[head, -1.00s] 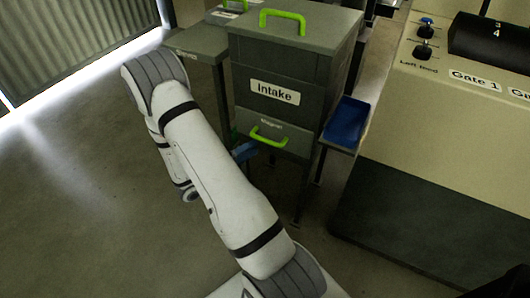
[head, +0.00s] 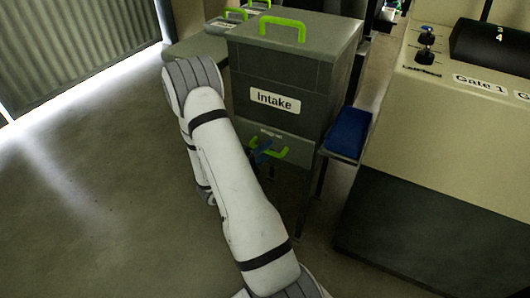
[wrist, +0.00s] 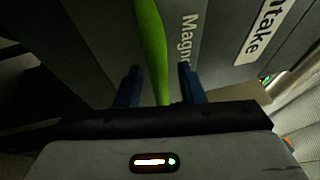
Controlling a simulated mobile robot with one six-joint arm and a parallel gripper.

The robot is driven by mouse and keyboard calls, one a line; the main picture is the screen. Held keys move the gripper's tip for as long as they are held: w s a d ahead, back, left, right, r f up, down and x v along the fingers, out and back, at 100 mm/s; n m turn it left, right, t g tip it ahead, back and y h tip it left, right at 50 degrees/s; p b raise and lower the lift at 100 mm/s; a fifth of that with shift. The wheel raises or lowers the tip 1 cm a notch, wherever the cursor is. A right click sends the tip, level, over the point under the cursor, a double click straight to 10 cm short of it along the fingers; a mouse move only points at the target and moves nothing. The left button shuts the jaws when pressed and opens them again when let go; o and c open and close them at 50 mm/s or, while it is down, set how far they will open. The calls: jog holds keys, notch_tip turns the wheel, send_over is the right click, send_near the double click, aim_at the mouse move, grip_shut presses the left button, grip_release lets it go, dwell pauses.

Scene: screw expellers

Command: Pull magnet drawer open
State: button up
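The magnet drawer (head: 299,146) is the grey lower front of the intake box, below the "Intake" label in the head view. Its green handle (head: 284,154) is partly hidden by my gripper (head: 262,152). In the wrist view the handle (wrist: 153,45) runs between the two blue fingers of my gripper (wrist: 158,72), with a gap on either side. The fingers are open and straddle the handle. The drawer front (wrist: 185,70) with its "Magnet" label lies just beyond. The drawer looks closed.
The intake box (head: 290,55) has a green handle on its lid. A blue tray (head: 347,133) sits just right of it. A large beige machine (head: 450,110) with gate labels stands further right. The floor (head: 80,200) at left is clear.

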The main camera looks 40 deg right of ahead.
grip_shut()
dwell(0.4)
